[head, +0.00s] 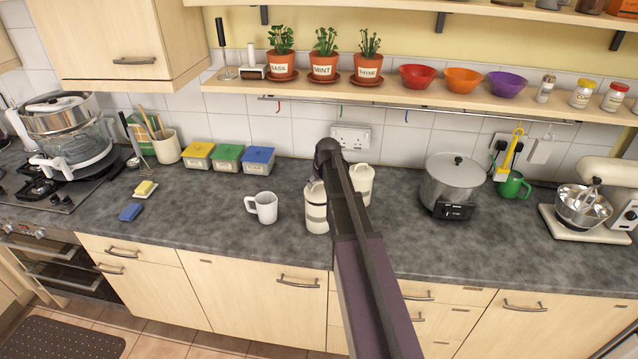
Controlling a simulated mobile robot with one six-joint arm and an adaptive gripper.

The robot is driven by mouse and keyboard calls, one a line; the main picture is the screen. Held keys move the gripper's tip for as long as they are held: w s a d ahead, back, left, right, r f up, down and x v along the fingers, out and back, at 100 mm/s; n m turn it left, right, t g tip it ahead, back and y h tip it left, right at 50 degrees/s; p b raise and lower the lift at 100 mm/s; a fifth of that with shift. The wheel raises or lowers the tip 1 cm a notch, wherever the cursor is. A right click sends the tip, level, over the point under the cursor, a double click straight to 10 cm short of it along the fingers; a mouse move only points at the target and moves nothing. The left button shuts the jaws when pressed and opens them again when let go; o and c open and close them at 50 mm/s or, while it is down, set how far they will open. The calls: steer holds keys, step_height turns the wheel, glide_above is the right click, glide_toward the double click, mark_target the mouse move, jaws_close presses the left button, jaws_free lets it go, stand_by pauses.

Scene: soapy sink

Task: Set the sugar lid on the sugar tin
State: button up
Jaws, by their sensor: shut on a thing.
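Two cream tins stand on the counter around my arm. The left tin (316,215) has a pale lid (314,188) at its top, and its label is too small to read. The right tin (362,184) stands just behind my arm and is partly hidden by it. My gripper (321,178) points down over the left tin and is shut at the lid. The fingers are small and dark, and mostly hidden by my wrist. I cannot tell whether the lid is fully seated on the tin.
A white mug (262,207) stands left of the tins. A steel slow cooker (453,184) stands to the right. Yellow, green and blue boxes (228,158) line the wall. A shelf (400,90) with plants and bowls overhangs the back. The front counter is mostly clear.

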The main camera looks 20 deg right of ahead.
steer(key=shift+f+b, duration=0.8)
steer(key=shift+f, duration=0.05)
steer(key=o, duration=1.1)
